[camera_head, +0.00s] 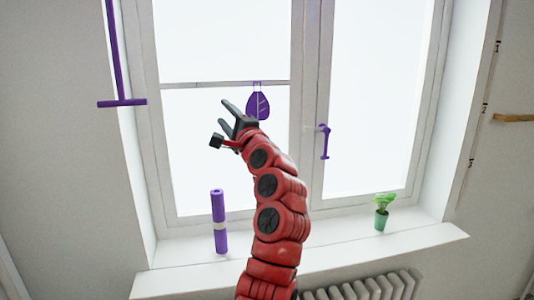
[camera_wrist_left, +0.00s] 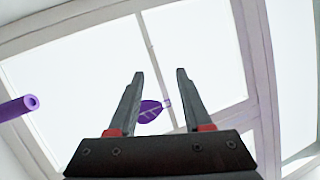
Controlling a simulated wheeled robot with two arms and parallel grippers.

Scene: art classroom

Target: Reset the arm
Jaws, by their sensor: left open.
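My left arm is red with black joints and rises in front of the window in the head view. My left gripper (camera_head: 226,115) is at its end, raised before the left window pane. It is open and holds nothing. In the left wrist view the two fingers of the left gripper (camera_wrist_left: 158,75) stand apart, with a purple leaf-shaped ornament (camera_wrist_left: 150,111) showing between and beyond them. That ornament (camera_head: 258,104) hangs at the window just right of the gripper in the head view. My right gripper is not in view.
A purple roll (camera_head: 219,222) stands on the white windowsill (camera_head: 335,245), left of the arm. A potted plant (camera_head: 382,212) is at the sill's right. A purple window handle (camera_head: 324,142) is right of the arm. A purple T-shaped bar (camera_head: 121,101) hangs upper left. A radiator (camera_head: 365,288) is below.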

